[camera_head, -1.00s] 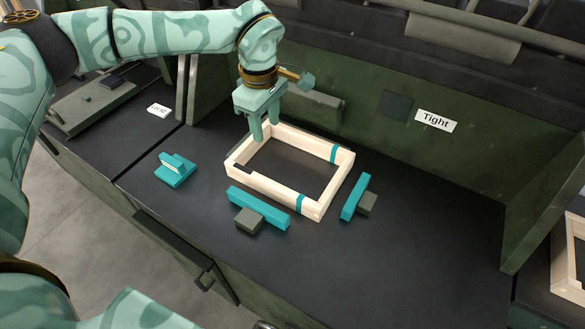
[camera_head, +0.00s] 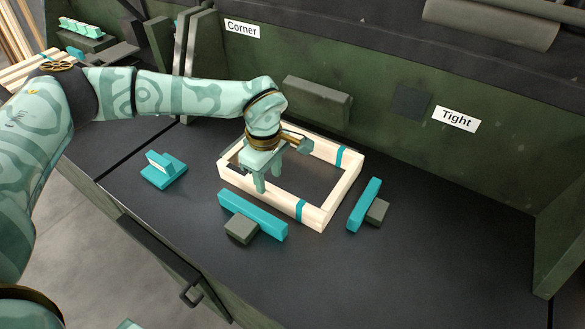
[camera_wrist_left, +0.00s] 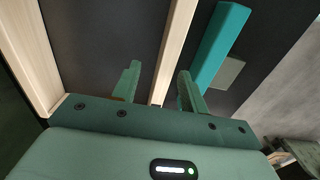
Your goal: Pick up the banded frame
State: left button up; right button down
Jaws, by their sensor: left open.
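The banded frame (camera_head: 343,192) is a pale wooden rectangle with teal bands, lying flat on the dark bench. My left gripper (camera_head: 270,180) is open and points down over its left part, close to the near rail. In the left wrist view, the near rail (camera_wrist_left: 175,50) runs between the spread fingers (camera_wrist_left: 158,74), and another rail (camera_wrist_left: 47,62) lies at the left. I cannot tell whether the fingers touch the wood. The gripper and wrist hide part of the frame's left side. My right gripper is not in view.
A teal block with a grey base (camera_head: 252,214) stands close along the near rail; it also shows in the wrist view (camera_wrist_left: 215,48). Another (camera_head: 364,204) stands right of the frame. A small teal fixture (camera_head: 163,170) sits left. The bench is clear at right. A green wall (camera_head: 385,135) stands behind.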

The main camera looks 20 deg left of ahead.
aim_at(267, 185)
pick_arm(q)
jog(key=f+b, duration=0.1)
jog(key=f, duration=0.2)
jog(key=f+b, duration=0.1)
jog(key=f, duration=0.1)
jog(key=shift+s+f+b, duration=0.2)
jog(key=shift+s+b, duration=0.15)
jog(key=shift+r, duration=0.2)
jog(key=shift+c, duration=0.6)
grip_shut()
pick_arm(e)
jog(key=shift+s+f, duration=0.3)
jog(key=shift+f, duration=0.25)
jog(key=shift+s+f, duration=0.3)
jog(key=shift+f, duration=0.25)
pick_arm(q)
jog(key=shift+r, duration=0.1)
